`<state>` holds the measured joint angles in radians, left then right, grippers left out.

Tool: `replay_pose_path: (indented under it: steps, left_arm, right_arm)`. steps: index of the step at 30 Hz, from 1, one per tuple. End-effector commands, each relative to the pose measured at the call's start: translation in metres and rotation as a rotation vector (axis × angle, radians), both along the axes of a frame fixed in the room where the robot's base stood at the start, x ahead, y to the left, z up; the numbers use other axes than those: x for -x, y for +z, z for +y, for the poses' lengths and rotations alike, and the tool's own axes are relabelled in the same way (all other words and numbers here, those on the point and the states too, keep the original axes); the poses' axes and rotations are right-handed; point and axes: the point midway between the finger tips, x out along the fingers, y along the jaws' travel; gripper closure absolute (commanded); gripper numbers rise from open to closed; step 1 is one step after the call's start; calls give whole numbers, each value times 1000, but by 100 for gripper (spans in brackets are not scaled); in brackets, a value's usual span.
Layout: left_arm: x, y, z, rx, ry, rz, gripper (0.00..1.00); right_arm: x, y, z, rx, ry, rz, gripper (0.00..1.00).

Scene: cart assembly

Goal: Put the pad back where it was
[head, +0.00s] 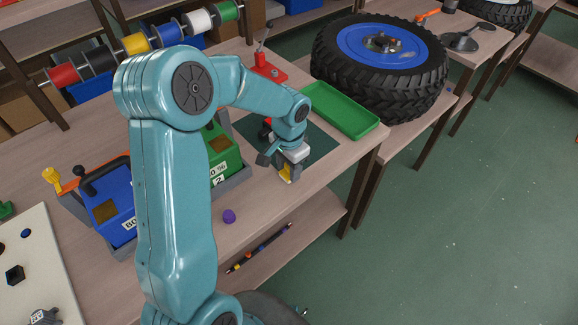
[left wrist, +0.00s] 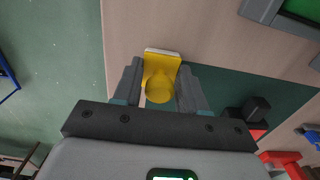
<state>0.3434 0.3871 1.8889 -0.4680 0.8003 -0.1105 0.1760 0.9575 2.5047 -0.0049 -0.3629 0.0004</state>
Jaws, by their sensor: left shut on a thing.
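The pad (head: 286,175) is a yellow block with a round knob and a pale layer along one edge. In the left wrist view the pad (left wrist: 160,60) sits between the two fingers, with the knob toward the camera. My left gripper (head: 284,163) points down and is shut on the pad; its fingers also show in the left wrist view (left wrist: 160,74). The pad is over the near edge of the dark green mat (head: 320,144), beside bare wood. I cannot tell whether it touches the table. My right gripper is not in view.
A green tray (head: 340,112) and a big tyre (head: 380,62) lie beyond the mat. A red and black object (left wrist: 252,112) is close by on the mat. A purple knob (head: 229,216) lies near the table edge.

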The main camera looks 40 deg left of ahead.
Motion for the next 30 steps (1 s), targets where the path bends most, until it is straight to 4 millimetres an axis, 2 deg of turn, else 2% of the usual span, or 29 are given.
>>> replay_pose_path:
  steps: [3,4,6,13,17,20,30]
  left_arm:
    - [0,-5,0,0,0,0,87]
    - [0,-3,0,0,0,0,49]
    - [0,-3,0,0,0,0,33]
    - [0,-3,0,0,0,0,33]
    - [-1,5,0,-1,0,-2,33]
    - [-1,20,0,-2,1,-5,33]
    - [-1,97,0,-1,0,-4,33]
  right_arm:
    - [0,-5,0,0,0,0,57]
    - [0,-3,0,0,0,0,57]
    - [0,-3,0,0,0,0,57]
    - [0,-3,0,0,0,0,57]
    - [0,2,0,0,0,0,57]
    - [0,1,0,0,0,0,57]
    - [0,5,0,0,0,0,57]
